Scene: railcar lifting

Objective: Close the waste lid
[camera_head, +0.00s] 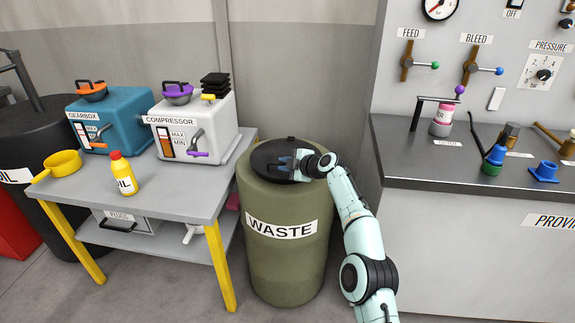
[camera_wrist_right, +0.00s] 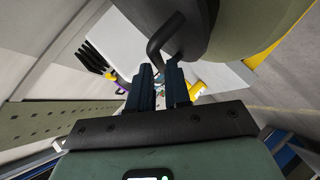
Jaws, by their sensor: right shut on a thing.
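The waste barrel (camera_head: 262,200) is an olive drum with a white WASTE label, standing on the floor between the yellow-legged table and the counter. Its round black lid (camera_head: 262,156) lies over the drum's top and looks about level; I cannot tell whether it sits fully flush. My right gripper (camera_head: 293,165) is over the lid, shut on its black handle. In the right wrist view the bent handle (camera_wrist_right: 162,38) runs to the fingers (camera_wrist_right: 160,88), with the dark lid (camera_wrist_right: 193,22) and the olive drum (camera_wrist_right: 240,28) beyond. My left gripper is not in view.
The table (camera_head: 165,198) at the left carries the gearbox (camera_head: 115,118), the compressor (camera_head: 205,122), an oil bottle (camera_head: 122,172) and a yellow pan (camera_head: 62,165). The grey counter (camera_head: 470,165) with several fittings stands close at the right. A wall is behind the drum.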

